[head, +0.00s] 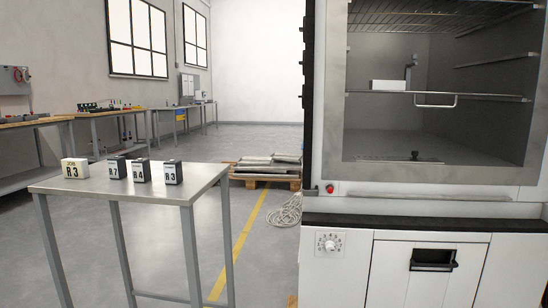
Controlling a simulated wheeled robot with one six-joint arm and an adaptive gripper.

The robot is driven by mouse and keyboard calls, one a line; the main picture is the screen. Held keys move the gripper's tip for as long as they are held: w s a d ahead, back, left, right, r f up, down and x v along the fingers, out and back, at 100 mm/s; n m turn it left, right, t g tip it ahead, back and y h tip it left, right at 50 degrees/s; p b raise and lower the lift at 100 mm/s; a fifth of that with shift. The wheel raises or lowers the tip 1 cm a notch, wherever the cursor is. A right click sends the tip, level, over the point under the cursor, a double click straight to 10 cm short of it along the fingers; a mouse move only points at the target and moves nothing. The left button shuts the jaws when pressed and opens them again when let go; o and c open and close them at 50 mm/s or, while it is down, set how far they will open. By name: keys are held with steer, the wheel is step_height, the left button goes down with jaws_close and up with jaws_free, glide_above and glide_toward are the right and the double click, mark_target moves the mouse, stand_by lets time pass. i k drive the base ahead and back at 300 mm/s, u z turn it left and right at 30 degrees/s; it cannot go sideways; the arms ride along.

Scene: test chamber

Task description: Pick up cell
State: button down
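Three small dark blocks with white labels, likely the cells, stand upright in a row on a metal table (100,194). They are the R7 cell (116,168), the R4 cell (141,171) and the R3 cell (173,173), from left to right. A white block marked "JOB R3" (75,169) stands left of them, a little apart. My gripper is not in this view.
A chamber (419,250) stands at the right with its interior open to view. A white block with a dark upright part (388,85) sits on its middle shelf (490,97). A pallet (265,181) and a coiled hose (287,210) lie on the floor between table and chamber. Workbenches line the left wall.

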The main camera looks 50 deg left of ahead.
mark_target(172, 169)
steer(key=u, duration=2.25)
steer(key=k, duration=0.9)
steer(key=z, duration=0.95)
steer(key=i, duration=1.75)
steer(key=u, duration=1.5)
steer(key=i, duration=0.95)
steer(key=u, duration=1.05)
